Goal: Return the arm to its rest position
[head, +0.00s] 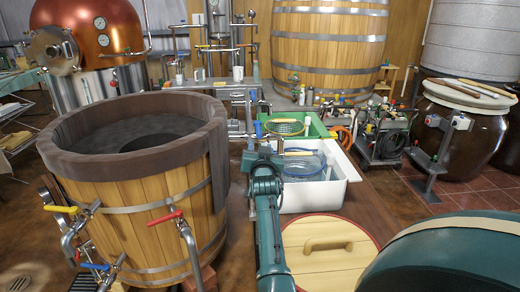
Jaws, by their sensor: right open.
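My right arm rises from the bottom middle of the head view as a teal column of links. Its gripper (264,151) is at the top end of the arm, beside the left edge of the white tub (338,190). The gripper is open. It is small and partly merged with the arm links, and I see nothing held in it. My left arm and gripper are not in the view.
A big wooden vat (140,205) with taps stands close on the left. A round wooden lid (325,262) lies at the bottom middle. A green tray (313,128) sits behind the tub. Wheeled pump carts (382,140) and a brown jar (480,140) stand right.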

